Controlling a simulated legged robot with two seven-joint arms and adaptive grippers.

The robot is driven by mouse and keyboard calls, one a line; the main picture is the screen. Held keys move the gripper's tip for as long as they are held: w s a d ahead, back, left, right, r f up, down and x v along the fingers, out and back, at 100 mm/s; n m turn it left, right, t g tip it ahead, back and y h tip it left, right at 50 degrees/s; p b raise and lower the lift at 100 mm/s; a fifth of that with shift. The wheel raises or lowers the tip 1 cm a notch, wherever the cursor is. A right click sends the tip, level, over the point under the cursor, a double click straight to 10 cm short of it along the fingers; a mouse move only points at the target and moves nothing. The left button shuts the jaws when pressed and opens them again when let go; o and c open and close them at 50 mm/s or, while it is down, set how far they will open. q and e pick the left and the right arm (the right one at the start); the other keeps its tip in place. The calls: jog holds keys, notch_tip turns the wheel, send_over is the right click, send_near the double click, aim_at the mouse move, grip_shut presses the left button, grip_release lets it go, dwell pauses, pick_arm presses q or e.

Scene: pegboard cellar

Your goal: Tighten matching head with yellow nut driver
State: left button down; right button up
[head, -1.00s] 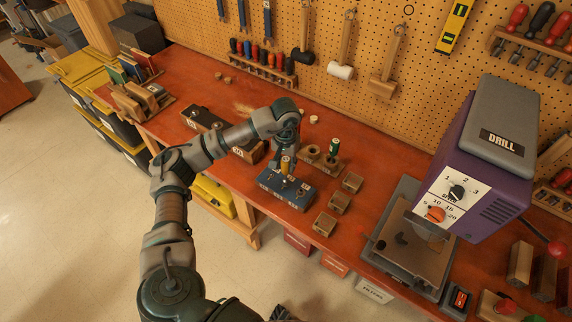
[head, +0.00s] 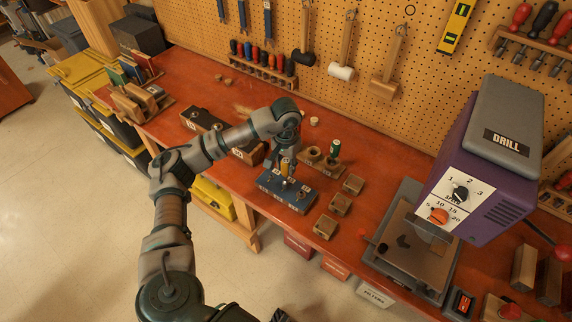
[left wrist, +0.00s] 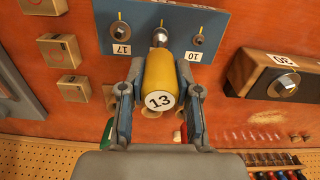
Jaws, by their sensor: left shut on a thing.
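My left gripper (head: 286,166) is shut on the yellow nut driver (head: 285,163), which is held roughly upright over the blue block (head: 300,199) on the bench. In the left wrist view, the gripper (left wrist: 160,72) has a finger on each side of the yellow driver (left wrist: 160,80), whose end cap reads 13. The driver's far end is at the middle head (left wrist: 160,36) of the blue block (left wrist: 140,17); whether it is fully seated is unclear. Side heads marked 17 (left wrist: 117,30) and 10 (left wrist: 198,39) are clear of the driver. The middle head's label is hidden. My right gripper is out of view.

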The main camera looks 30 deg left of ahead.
pick_arm(q)
jog(key=shift+w+a+r+p, duration=0.1)
jog(key=shift+r+p, duration=0.2)
jog(key=shift+r, duration=0.35)
jog(key=shift+r+p, duration=1.55)
jog(key=shift+r, duration=1.3)
jog(key=c, duration=1.7)
grip_release()
grip_shut()
jog(key=shift+f, duration=0.1)
